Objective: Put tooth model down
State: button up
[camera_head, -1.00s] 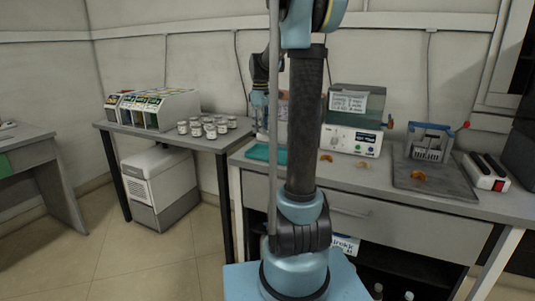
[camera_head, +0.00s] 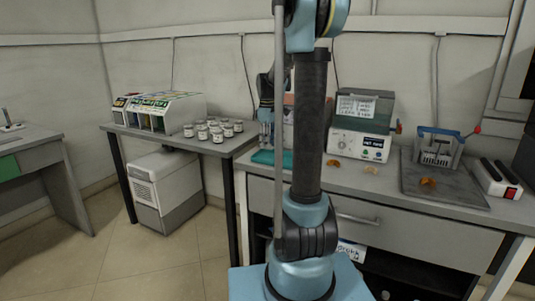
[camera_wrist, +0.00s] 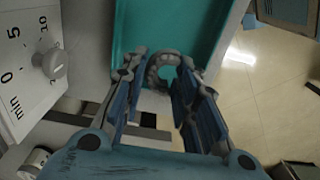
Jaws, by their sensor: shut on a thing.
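My gripper (camera_wrist: 163,74) is shut on a grey, arch-shaped tooth model (camera_wrist: 162,62), held between the fingertips in the wrist view. The teal tray (camera_wrist: 210,22) lies below and beyond the model; I cannot tell whether the model touches it. In the head view my gripper (camera_head: 266,136) hangs low over the left end of the bench, at the teal tray (camera_head: 285,160). The held model cannot be made out there, and my arm covers part of this area.
A box-shaped device with a dial (camera_head: 360,142) stands right of the tray. Orange and tan dental pieces (camera_head: 336,163) lie before it. A dark mat (camera_head: 450,195) holds a blue-framed device (camera_head: 437,147). White jars (camera_head: 212,130) crowd the left table.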

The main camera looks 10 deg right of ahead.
aim_at(267, 157)
jog(key=shift+f, duration=2.25)
jog(key=o, duration=0.8)
jog(key=shift+f, duration=0.1)
notch_tip(267, 157, up, 11)
jog(key=s+m, duration=0.3)
jog(key=s, duration=0.7)
jog(key=s+f+m, duration=0.2)
jog(key=s+f, duration=0.3)
jog(key=s, duration=0.3)
jog(key=s+f+m+t, duration=0.1)
jog(key=s+f+m, duration=0.2)
jog(key=s+f, duration=0.3)
jog(key=s+f+m+t, duration=0.1)
jog(key=s+f, duration=0.4)
jog(key=s, duration=0.6)
jog(key=shift+f+m, duration=0.25)
jog(key=shift+m, duration=0.55)
